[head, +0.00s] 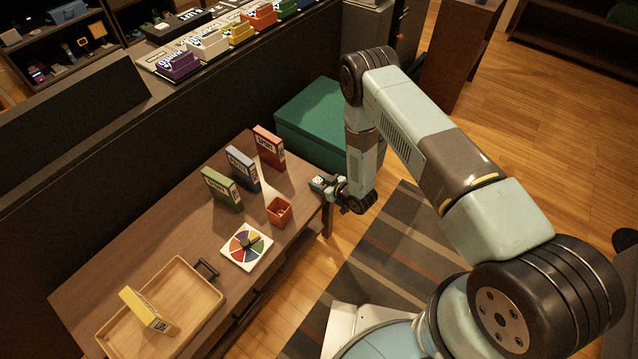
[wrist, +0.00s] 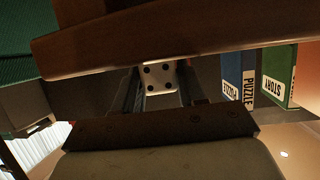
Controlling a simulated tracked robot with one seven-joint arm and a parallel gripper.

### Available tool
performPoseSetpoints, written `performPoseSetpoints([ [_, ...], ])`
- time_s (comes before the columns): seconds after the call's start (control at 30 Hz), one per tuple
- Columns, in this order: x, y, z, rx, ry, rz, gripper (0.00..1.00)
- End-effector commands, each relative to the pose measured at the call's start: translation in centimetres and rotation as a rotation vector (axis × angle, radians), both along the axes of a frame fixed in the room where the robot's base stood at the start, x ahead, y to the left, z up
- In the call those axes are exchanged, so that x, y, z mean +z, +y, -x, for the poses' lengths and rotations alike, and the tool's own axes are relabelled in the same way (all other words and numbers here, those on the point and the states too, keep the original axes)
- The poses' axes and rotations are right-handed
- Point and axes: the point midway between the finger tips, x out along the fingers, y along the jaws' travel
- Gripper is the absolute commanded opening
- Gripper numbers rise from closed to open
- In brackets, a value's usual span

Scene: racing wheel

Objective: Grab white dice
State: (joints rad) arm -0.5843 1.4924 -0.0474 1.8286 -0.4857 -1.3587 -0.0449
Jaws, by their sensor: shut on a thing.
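The white dice (wrist: 159,78) with black dots sits between the two fingers of my gripper (wrist: 158,92) in the wrist view. My gripper is shut on it. In the head view my gripper (head: 322,184) is at the right end of the wooden table (head: 180,240), by its edge. The dice shows there only as a small pale patch at the fingertips. I cannot tell from the frames whether the dice touches the table.
A red cup (head: 279,211), a colour wheel board (head: 246,246) and red, blue and green boxes (head: 222,189) stand near my gripper. A wooden tray (head: 203,296) holds a yellow box (head: 148,311). A green chest (head: 315,125) stands behind the table's right end.

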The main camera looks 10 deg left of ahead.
Motion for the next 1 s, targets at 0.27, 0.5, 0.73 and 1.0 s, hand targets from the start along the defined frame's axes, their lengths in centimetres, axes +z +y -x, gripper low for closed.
performPoseSetpoints([
  [0.27, 0.0, 0.0, 0.0, 0.0, 0.0, 0.0, 0.11],
  [0.5, 0.2, 0.0, 0.0, 0.0, 0.0, 0.0, 0.11],
  [0.73, 2.3, 0.0, -0.1, -0.001, 0.0, -0.002, 0.11],
  [1.0, 7.6, -2.3, 3.0, -0.002, 0.003, -0.001, 0.11],
])
